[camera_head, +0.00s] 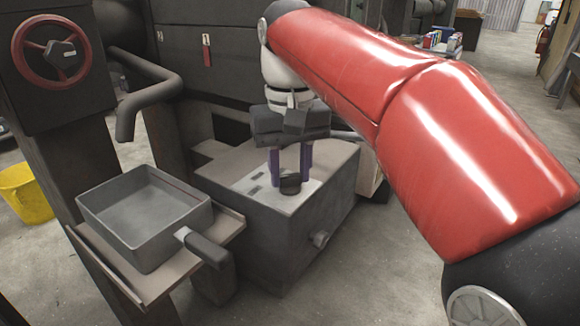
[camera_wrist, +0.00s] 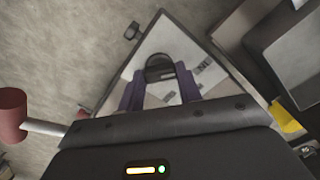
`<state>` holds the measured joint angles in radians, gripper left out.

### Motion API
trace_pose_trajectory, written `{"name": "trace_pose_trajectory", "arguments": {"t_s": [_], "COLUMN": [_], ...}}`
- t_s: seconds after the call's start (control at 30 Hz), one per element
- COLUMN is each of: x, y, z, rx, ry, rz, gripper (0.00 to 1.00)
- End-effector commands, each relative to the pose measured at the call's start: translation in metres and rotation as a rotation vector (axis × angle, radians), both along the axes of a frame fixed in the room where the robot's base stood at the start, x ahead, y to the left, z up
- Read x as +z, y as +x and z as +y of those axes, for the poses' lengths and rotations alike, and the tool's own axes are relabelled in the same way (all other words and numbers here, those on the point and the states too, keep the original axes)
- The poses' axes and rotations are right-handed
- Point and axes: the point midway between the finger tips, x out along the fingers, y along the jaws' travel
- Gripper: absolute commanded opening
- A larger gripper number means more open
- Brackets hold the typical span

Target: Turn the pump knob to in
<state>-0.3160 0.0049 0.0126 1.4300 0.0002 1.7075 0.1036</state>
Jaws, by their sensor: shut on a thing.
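The pump knob (camera_head: 290,184) is a small dark round knob on the light top plate (camera_head: 300,198) of a grey box (camera_head: 285,245). In the wrist view the knob (camera_wrist: 159,68) sits between the purple fingers. My gripper (camera_head: 290,176) points down with its two purple fingers on either side of the knob, shut on it. It also shows in the wrist view (camera_wrist: 158,78). Small dark labels (camera_head: 257,180) lie on the plate left of the knob; their text is too small to read.
A grey square pan (camera_head: 145,240) with a dark handle (camera_head: 208,248) stands on a shelf at left. A bent pipe (camera_head: 140,100) and a red handwheel (camera_head: 50,52) are behind it. A yellow bucket (camera_head: 25,195) is at far left. Floor is clear in front of the box.

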Motion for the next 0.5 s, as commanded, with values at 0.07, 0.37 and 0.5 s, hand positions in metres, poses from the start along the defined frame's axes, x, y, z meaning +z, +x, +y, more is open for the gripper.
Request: {"name": "trace_pose_trajectory", "arguments": {"t_s": [0.07,0.37,0.5], "x": [0.001,0.0008,0.0005], "y": [0.0007,0.0004,0.0002], "z": [0.0003,0.0003,0.0003], "rx": [0.002,0.001,0.001], "ry": [0.001,0.001,0.0], "rz": [-0.005,-0.004,-0.002], "gripper": [0.12,0.56,0.56]}}
